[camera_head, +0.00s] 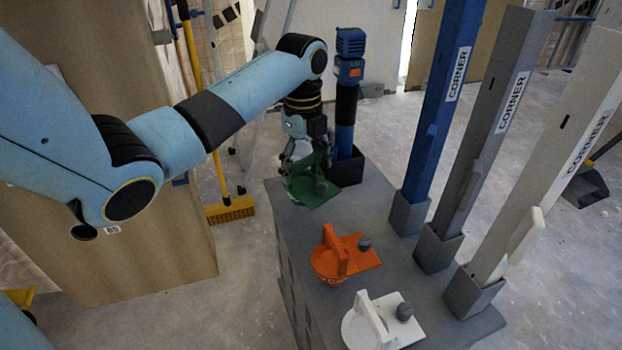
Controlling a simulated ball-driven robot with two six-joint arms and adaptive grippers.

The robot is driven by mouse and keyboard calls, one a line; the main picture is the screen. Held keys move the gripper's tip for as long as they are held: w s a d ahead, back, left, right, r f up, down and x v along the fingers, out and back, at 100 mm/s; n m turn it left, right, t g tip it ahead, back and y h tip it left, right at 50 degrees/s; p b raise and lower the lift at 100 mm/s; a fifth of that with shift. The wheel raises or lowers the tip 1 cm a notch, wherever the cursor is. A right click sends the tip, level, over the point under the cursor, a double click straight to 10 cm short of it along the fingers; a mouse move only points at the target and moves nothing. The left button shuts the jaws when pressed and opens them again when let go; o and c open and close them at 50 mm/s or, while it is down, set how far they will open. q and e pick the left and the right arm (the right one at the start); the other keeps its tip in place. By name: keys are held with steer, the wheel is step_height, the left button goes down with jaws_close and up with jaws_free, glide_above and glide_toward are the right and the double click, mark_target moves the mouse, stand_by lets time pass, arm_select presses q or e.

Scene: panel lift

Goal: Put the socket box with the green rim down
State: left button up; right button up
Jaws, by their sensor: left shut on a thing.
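The green-rimmed socket box (312,190) is at the far left end of the grey block (295,222). It shows as a green plate with an upright grip and a dark knob. My left gripper (307,165) comes down from above and is shut on its grip. The green plate looks slightly tilted; I cannot tell if it touches the block's top. An orange piece (329,265) and a white piece (364,330) of like shape sit nearer on the block. My right gripper is not in view.
A blue-and-black tool (347,110) stands in a dark holder (345,168) close behind the green piece. Blue (440,100), grey (488,130) and white (568,140) posts marked CORNER stand in grey sockets on the right. A yellow broom (230,210) stands at the left.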

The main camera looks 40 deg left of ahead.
mark_target(306, 176)
arm_select(q)
steer(key=shift+w+a+f, duration=0.5)
steer(key=shift+w+f, duration=0.05)
steer(key=shift+f, duration=0.05)
steer(key=shift+w+a+f+b, duration=0.1)
steer(key=shift+w+a+b, duration=0.15)
steer(key=shift+b, duration=0.1)
step_height(306, 176, down, 4)
steer(key=shift+b, duration=0.85)
steer(key=shift+f, duration=0.1)
steer(key=o, duration=1.5)
steer(key=shift+o, duration=0.2)
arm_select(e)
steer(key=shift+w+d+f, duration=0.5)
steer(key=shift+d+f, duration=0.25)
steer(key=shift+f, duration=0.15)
